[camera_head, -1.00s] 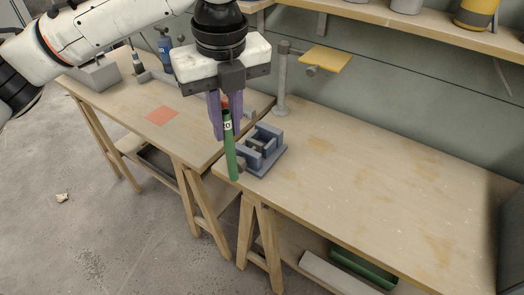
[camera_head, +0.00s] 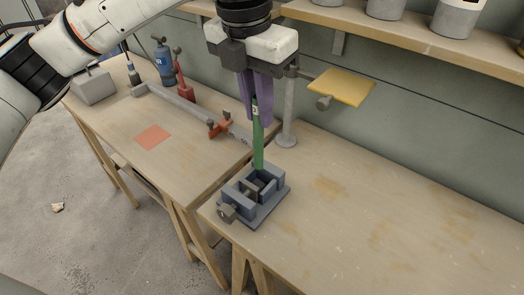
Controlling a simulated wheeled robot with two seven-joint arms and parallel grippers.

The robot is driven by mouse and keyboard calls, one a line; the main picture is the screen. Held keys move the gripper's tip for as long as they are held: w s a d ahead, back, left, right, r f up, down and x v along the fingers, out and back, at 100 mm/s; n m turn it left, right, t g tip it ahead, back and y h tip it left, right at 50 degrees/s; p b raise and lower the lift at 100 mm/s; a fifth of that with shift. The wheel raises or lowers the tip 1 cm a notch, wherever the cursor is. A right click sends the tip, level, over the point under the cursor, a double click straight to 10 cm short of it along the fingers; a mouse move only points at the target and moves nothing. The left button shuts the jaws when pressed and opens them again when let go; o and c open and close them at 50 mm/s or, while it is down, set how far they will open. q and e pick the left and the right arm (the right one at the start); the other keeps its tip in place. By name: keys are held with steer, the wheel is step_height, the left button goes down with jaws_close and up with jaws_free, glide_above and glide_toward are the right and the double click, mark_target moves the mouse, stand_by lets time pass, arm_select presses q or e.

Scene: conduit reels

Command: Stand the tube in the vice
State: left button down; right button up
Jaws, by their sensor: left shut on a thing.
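A green tube (camera_head: 258,145) with a small white label near its top hangs upright in my left gripper (camera_head: 257,105). The gripper's purple fingers are shut on the tube's upper part. The blue-grey vice (camera_head: 268,208) stands on the right-hand bench near its left end, with a gap between its jaws and a round knob at its front left. The tube's lower end shows just above or behind the vice's jaws; I cannot tell if it is between them. My right gripper is not in view.
A post (camera_head: 288,120) carrying a yellow plate (camera_head: 341,87) stands close behind the vice. The left bench holds an orange square (camera_head: 152,136), a grey rail with red clamps (camera_head: 220,127) and a blue bottle (camera_head: 163,62). The right bench (camera_head: 390,215) is clear on its right.

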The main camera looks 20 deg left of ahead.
arm_select(q)
glide_above(259, 167)
steer(key=f, duration=0.7)
steer(key=shift+w+a+f+b, duration=0.15)
steer(key=shift+w+f+b, duration=0.15)
steer(key=shift+w+b, duration=0.1)
steer(key=c, duration=1.7)
jaws_free()
steer(key=shift+f, duration=0.1)
steer(key=r, duration=0.4)
steer(key=s+r+p, duration=0.1)
steer(key=r, duration=0.7)
steer(key=shift+s+a+r, duration=0.1)
steer(key=shift+s+a, duration=0.2)
steer(key=shift+s, duration=0.05)
